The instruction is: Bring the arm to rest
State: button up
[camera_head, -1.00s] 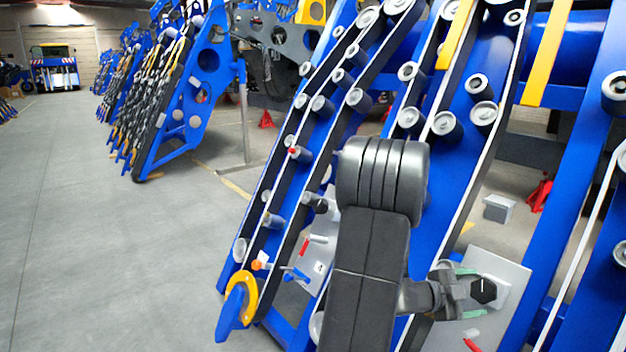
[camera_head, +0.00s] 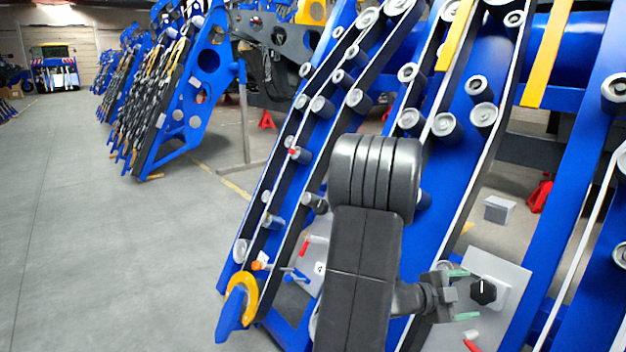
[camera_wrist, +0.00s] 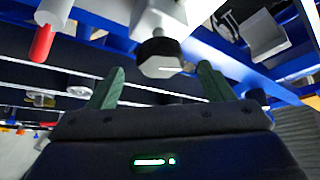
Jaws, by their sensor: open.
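My gripper (camera_head: 461,295) is at the lower right of the head view, at the end of my dark grey arm. Its two green-tipped fingers are apart, with nothing between them.
Blue harvester frames with rollers (camera_head: 444,125) and belts stand close behind and beside my arm. A red-handled part (camera_head: 471,345) is below the knob. A yellow-and-blue hook-like part (camera_head: 241,300) is at the left. The grey floor (camera_head: 90,230) at the left is clear.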

aim_at(480, 296)
jog(key=x, duration=0.5)
jog(key=shift+d+f+b, duration=0.1)
jog(key=shift+d+b, duration=0.2)
jog(key=shift+b, duration=0.1)
jog(key=shift+w+d+f+n+b, duration=0.15)
jog(key=shift+f+n+b, duration=0.1)
jog(key=shift+n+b, duration=0.15)
jog(key=shift+r+n+t+b, duration=0.1)
jog(key=shift+n+t+b, duration=0.45)
jog(key=shift+n+t, duration=0.4)
jog(key=n+t+b, duration=0.1)
jog(key=n+t, duration=0.1)
jog(key=n, duration=0.2)
jog(key=shift+r+n, duration=0.1)
jog(key=shift+n, duration=0.25)
jog(key=n+t, duration=0.1)
jog(key=n, duration=0.2)
jog(key=n+t+y+p, duration=0.1)
jog(key=n+t, duration=0.1)
jog(key=n, duration=0.1)
jog(key=shift+s+r+p, duration=0.15)
jog(key=shift+s+p, duration=0.1)
jog(key=shift+p, duration=0.05)
jog(key=shift+s+a+n+t+y, duration=0.1)
jog(key=shift+a+n+t+y, duration=0.2)
jog(key=shift+n, duration=0.2)
jog(key=v, duration=0.6)
jog(key=shift+s+a, duration=0.15)
jog(key=shift+a, duration=0.1)
